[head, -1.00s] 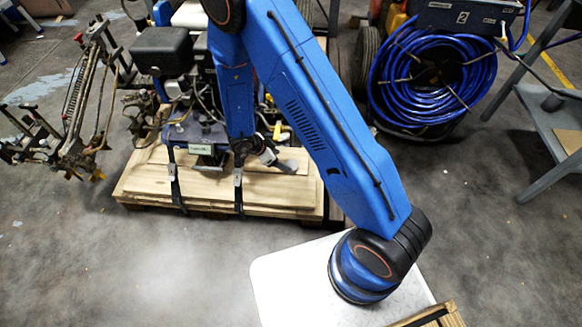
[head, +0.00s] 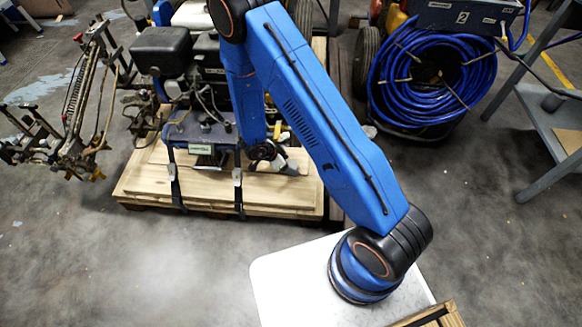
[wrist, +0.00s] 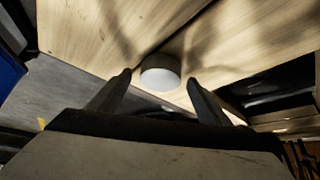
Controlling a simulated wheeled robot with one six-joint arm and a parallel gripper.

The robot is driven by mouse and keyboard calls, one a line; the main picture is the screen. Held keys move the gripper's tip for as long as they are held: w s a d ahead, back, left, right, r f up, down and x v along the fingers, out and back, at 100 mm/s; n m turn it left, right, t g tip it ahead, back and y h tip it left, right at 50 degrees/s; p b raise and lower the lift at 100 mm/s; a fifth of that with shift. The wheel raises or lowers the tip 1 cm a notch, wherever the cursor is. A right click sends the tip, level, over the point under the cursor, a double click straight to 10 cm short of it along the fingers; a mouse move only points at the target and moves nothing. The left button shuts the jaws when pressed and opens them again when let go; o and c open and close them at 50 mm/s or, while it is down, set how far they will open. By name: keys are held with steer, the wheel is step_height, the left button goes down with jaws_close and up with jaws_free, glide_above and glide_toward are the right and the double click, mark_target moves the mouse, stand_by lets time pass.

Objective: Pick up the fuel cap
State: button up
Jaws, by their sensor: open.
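The fuel cap (wrist: 160,74), a small round pale disc with a dark side, rests on the wooden boards in the wrist view. My gripper (wrist: 159,82) is open, with one dark finger to the left of the cap and one to the right. The cap shows in the gap between the fingertips, and nothing is held. I cannot tell how far the fingertips are above the boards. In the head view my gripper (head: 283,165) is low over the right part of the wooden pallet (head: 215,190). The cap cannot be made out there.
The line striper's engine (head: 205,95) stands on the pallet just left of my wrist. Black straps (head: 173,180) cross the boards. A coiled blue hose (head: 432,75) is at the upper right, with a grey stand (head: 555,115) beside it. Floor in front of the pallet is clear.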

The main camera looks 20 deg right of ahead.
steer(key=c, duration=1.2)
steer(key=shift+c, duration=0.2)
steer(key=shift+r, duration=0.1)
steer(key=shift+r, duration=0.6)
steer(key=s+a, duration=0.4)
steer(key=s, duration=0.6)
steer(key=s+a, duration=0.4)
steer(key=s, duration=0.5)
steer(key=s+a, duration=0.4)
steer(key=s, duration=0.6)
steer(key=shift+s, duration=0.3)
steer(key=shift+a, duration=0.1)
